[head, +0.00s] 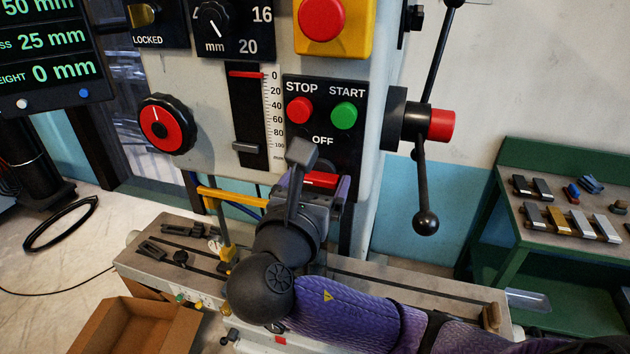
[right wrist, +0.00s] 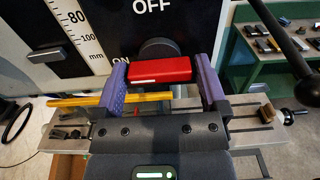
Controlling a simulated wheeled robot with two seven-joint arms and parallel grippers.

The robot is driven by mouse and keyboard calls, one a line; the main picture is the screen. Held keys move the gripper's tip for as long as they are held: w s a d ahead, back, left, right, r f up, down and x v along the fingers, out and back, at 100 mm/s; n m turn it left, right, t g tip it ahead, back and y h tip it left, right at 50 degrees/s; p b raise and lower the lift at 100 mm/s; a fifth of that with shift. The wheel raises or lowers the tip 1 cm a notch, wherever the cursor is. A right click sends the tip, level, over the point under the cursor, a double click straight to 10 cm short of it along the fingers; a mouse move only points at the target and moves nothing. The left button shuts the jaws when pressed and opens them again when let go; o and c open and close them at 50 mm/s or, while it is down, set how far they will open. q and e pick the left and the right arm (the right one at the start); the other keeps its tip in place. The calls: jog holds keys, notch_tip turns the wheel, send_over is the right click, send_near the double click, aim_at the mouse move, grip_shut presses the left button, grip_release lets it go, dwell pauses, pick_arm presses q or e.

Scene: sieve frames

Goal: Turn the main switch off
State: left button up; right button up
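The main switch is a red bar handle (head: 322,180) on a dark round hub, low on the black panel under the word OFF. In the right wrist view the red handle (right wrist: 160,70) lies level, with ON to its left and OFF above. My right gripper (head: 315,187) is at the switch. Its purple fingers (right wrist: 161,75) stand wide apart, one at each end of the handle. Whether they touch the handle I cannot tell. My wrist hides part of the panel in the head view. My left gripper is not in view.
A yellow bar (head: 232,197) runs close by my left-hand finger. Red STOP (head: 299,110) and green START (head: 343,115) buttons sit above the switch. A black spoked handle (head: 425,220) stands to the right. A cardboard box (head: 135,325) and the machine bed lie below.

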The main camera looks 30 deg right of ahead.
jog(key=c, duration=0.8)
jog(key=shift+c, duration=0.2)
jog(key=m+p, duration=0.2)
jog(key=m, duration=0.1)
jog(key=m+p, duration=0.1)
jog(key=m, duration=0.2)
jog(key=shift+m, duration=0.4)
jog(key=m, duration=0.2)
jog(key=shift+m, duration=0.4)
jog(key=m, duration=0.2)
jog(key=shift+f+m, duration=0.1)
jog(key=shift+m, duration=0.3)
jog(key=m+b, duration=0.1)
jog(key=m, duration=0.4)
jog(key=shift+b, duration=0.3)
jog(key=shift+m, duration=0.5)
